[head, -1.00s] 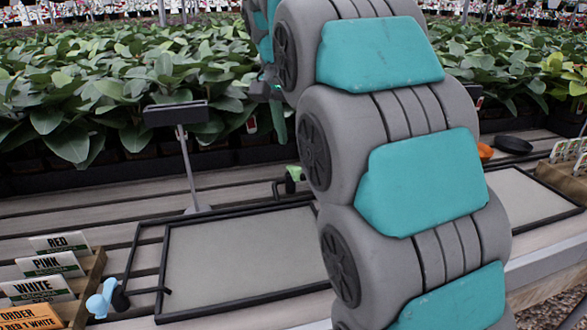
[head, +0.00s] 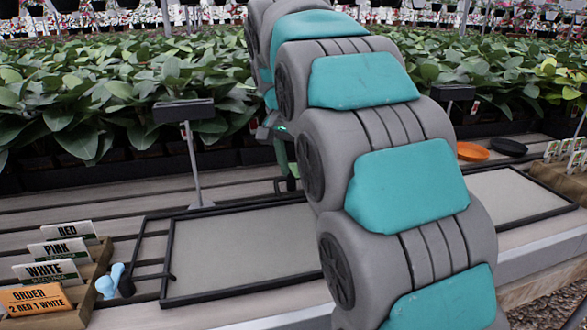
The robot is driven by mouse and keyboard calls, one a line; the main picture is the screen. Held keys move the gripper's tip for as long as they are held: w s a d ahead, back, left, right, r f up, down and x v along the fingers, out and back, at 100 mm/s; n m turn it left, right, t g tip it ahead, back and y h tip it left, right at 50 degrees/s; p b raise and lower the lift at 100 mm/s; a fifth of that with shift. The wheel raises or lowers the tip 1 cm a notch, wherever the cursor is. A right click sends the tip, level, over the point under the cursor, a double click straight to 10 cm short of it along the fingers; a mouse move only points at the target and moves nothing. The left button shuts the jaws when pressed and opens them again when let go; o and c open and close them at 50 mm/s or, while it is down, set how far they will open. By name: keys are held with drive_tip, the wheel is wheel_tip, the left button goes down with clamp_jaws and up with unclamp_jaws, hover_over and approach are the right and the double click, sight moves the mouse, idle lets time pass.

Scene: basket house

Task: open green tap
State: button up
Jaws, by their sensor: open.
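The green tap is almost wholly hidden behind my gripper and arm in the head view; a dark bent pipe (head: 278,186) shows at its place, behind the middle tray. My gripper (head: 287,172) is at the tap, with a green finger pointing down over it. The jaws are open, but the far finger and any contact with the tap are hidden by my arm.
A light blue tap (head: 112,280) stands at the left, by a wooden box of RED, PINK and WHITE signs (head: 60,250). A grey tray (head: 240,250) lies in the middle. Orange (head: 472,151) and black (head: 508,146) dishes lie at right.

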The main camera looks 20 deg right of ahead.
idle(0.4)
drive_tip(key=shift+w+a+r, duration=0.1)
drive_tip(key=shift+w+a, duration=0.55)
drive_tip(key=shift+w, duration=0.05)
drive_tip(key=shift+w+a+p, duration=0.75)
drive_tip(key=shift+w+a, duration=1.1)
drive_tip(key=shift+a, duration=0.05)
drive_tip(key=shift+s+d, duration=0.25)
